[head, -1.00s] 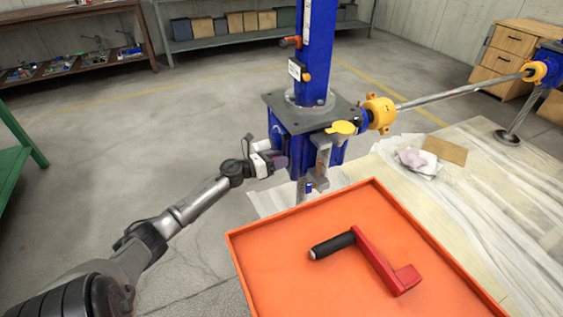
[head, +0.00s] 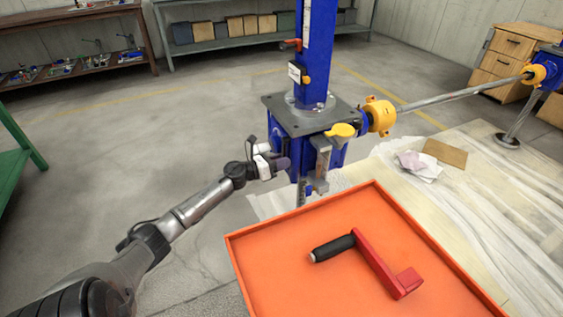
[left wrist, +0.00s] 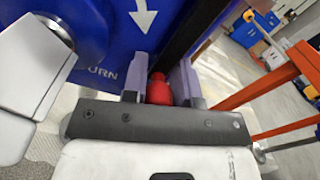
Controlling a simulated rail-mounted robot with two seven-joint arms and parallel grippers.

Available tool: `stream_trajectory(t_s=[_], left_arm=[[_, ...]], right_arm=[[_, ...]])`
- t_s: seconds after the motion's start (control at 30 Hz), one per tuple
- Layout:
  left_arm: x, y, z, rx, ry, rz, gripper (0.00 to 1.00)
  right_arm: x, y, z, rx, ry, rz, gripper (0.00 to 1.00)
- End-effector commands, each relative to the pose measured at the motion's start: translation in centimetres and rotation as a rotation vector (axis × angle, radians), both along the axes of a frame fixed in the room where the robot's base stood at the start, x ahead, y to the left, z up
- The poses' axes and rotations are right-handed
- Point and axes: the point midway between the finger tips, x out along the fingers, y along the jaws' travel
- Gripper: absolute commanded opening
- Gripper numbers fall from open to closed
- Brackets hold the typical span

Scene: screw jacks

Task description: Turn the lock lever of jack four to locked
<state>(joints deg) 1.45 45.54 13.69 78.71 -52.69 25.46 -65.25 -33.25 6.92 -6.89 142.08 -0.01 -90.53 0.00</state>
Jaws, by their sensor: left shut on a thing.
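The jack (head: 318,50) is a blue column on a blue housing (head: 289,128) with a grey top plate. My left gripper (head: 281,164) is at the left side of the housing, low down. In the left wrist view, its two grey-purple fingers (left wrist: 158,84) are shut on a red knob (left wrist: 158,92), which looks like the end of the lock lever. The rest of the lever is mostly hidden. A white arrow (left wrist: 143,14) and part of a word show on the blue face beside it. The jack's number is not readable. My right gripper is not in view.
An orange tray (head: 258,262) holds a red crank (head: 380,264) with a black grip, close in front of the jack. A yellow coupling (head: 380,116) and a long shaft (head: 460,94) run right from the housing. The floor left of the jack is clear.

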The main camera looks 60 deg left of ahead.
Motion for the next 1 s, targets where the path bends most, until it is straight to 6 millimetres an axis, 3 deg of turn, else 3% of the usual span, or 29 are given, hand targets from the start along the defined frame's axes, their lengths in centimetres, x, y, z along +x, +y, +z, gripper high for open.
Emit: stream_trajectory(t_s=[0.47,1.0], left_arm=[[-0.1,-0.2,0.0,-0.041,0.010,0.005,0.00],[-0.6,-3.7,1.3,-0.474,0.071,0.009,0.00]], right_arm=[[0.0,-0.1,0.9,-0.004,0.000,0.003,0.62],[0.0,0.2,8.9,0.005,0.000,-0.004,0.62]])
